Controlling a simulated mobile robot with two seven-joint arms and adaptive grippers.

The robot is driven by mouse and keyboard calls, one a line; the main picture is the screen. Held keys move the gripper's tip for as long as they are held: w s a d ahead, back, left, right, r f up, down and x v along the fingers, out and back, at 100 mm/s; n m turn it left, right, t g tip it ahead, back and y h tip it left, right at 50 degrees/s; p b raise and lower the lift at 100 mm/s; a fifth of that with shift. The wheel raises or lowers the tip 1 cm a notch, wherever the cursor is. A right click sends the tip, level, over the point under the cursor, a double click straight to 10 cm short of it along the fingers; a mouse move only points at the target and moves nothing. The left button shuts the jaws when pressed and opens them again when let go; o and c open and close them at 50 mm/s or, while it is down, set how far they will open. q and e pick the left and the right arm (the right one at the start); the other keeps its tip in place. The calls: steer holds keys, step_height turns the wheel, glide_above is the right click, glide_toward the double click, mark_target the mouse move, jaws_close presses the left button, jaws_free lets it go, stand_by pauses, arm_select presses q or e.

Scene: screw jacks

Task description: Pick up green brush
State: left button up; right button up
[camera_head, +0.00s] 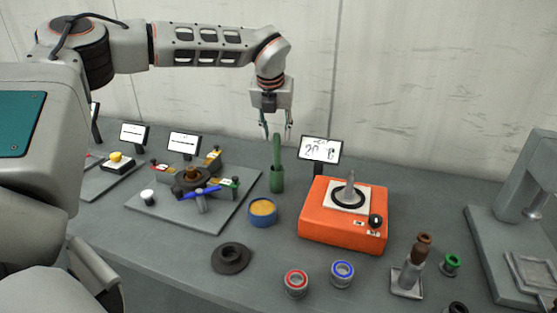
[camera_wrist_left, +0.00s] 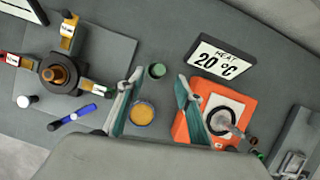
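The green brush (camera_head: 277,150) stands upright in a green cup-like holder (camera_head: 277,183) on the bench, behind the blue-rimmed dish. In the left wrist view the green brush and holder (camera_wrist_left: 157,70) appear nearly end-on, between the fingertips. My left gripper (camera_head: 278,136) points down above the brush, with its fingers apart near the top of the handle. It also shows in the left wrist view (camera_wrist_left: 158,80), open and holding nothing. From these views I cannot tell whether the handle's top is between the fingertips or just below them. My right gripper is not in view.
An orange heater (camera_head: 340,235) and its display (camera_head: 320,149) stand close to the right of the brush. A blue dish of tan material (camera_head: 262,211) sits in front. A clamp fixture with coloured tags (camera_head: 195,190) is on the left. The wall is behind.

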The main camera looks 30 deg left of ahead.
mark_target(276, 137)
arm_select(q)
steer(key=x, duration=0.4)
steer(key=shift+w+a+f+p, duration=0.1)
steer(key=shift+a+f+p, duration=0.1)
steer(key=shift+a+p, duration=0.1)
steer(key=shift+w+f, duration=0.25)
steer(key=shift+f, duration=0.2)
jaws_close()
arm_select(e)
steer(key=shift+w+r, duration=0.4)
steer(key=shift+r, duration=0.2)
